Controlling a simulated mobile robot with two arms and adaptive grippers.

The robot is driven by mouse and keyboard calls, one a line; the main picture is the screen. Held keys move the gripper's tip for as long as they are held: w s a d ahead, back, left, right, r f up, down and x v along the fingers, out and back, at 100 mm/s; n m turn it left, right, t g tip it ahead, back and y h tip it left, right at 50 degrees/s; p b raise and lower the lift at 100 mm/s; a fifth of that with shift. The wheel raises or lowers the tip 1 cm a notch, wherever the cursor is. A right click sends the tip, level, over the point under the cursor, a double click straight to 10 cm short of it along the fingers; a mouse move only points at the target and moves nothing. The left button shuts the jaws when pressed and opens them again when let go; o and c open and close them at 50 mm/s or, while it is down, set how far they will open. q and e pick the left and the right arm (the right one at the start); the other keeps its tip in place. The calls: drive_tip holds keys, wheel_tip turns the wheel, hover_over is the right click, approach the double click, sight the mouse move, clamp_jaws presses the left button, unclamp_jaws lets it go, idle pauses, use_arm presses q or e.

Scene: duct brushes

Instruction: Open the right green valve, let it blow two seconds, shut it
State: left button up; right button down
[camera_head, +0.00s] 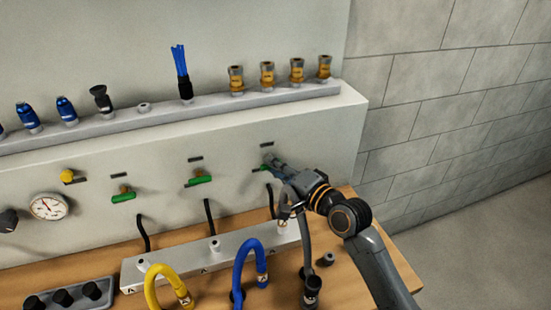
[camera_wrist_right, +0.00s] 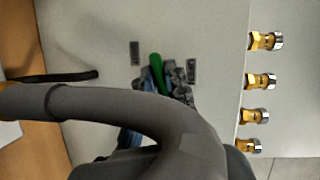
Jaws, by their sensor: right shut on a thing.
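Three green valves sit in a row on the pale panel. The right green valve (camera_head: 265,168) is mostly hidden behind my right gripper (camera_head: 272,163), and a small green part shows at the fingertips. In the right wrist view its green handle (camera_wrist_right: 157,72) stands out between the dark fingers (camera_wrist_right: 165,82), which are shut on it. I cannot tell whether the valve is open. The middle green valve (camera_head: 199,177) and the left green valve (camera_head: 123,194) have their handles roughly level. My left gripper is not in view.
A grey hose hangs by my right wrist. A blue hose (camera_head: 240,262) and a yellow hose (camera_head: 151,287) rise near the white manifold (camera_head: 183,258). Brass fittings (camera_head: 267,74) and a blue brush (camera_head: 181,68) stand on the ledge above. A gauge (camera_head: 48,207) is at left.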

drive_tip(key=shift+s+a+r+n+h+p, duration=0.1)
drive_tip(key=shift+n+h+p, duration=0.95)
drive_tip(key=shift+n+p, duration=1.05)
drive_tip(key=shift+w+a+r+n+h+p, duration=0.1)
drive_tip(key=shift+n+h+p, duration=1.15)
drive_tip(key=shift+p, duration=1.5)
drive_tip(key=shift+s+a+r+n+h+p, duration=0.1)
drive_tip(key=shift+n+h+p, duration=0.8)
drive_tip(key=shift+n+p, duration=1.25)
drive_tip(key=shift+f+p, duration=0.1)
drive_tip(key=shift+p, duration=0.3)
drive_tip(key=c, duration=1.4)
unclamp_jaws()
